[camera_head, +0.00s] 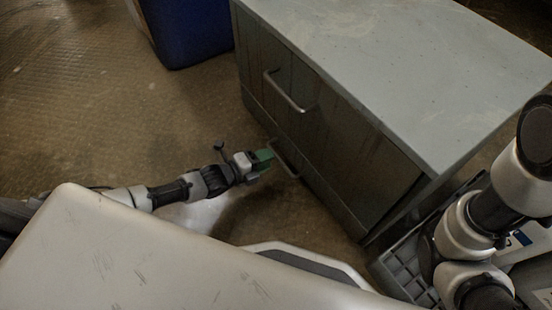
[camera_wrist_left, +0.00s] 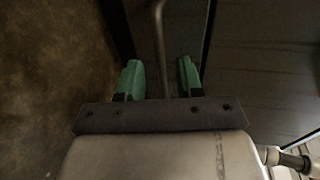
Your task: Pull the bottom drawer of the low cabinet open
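The low grey cabinet (camera_head: 400,70) stands at centre right in the head view. Its upper drawer has a bar handle (camera_head: 288,95). The bottom drawer's handle (camera_head: 283,160) is lower, close to the floor, partly hidden by my left gripper. The bottom drawer looks shut. My left gripper (camera_head: 266,158) has green fingers and reaches this handle from the left. In the left wrist view, the handle bar (camera_wrist_left: 160,40) runs between the two open fingers (camera_wrist_left: 160,76), with gaps on both sides. My right gripper is out of view.
A blue bin (camera_head: 185,30) stands on the floor behind, left of the cabinet. A grey ribbed crate (camera_head: 400,272) lies near the cabinet's right front corner, beside my right arm. The floor (camera_head: 90,100) left of the cabinet is clear.

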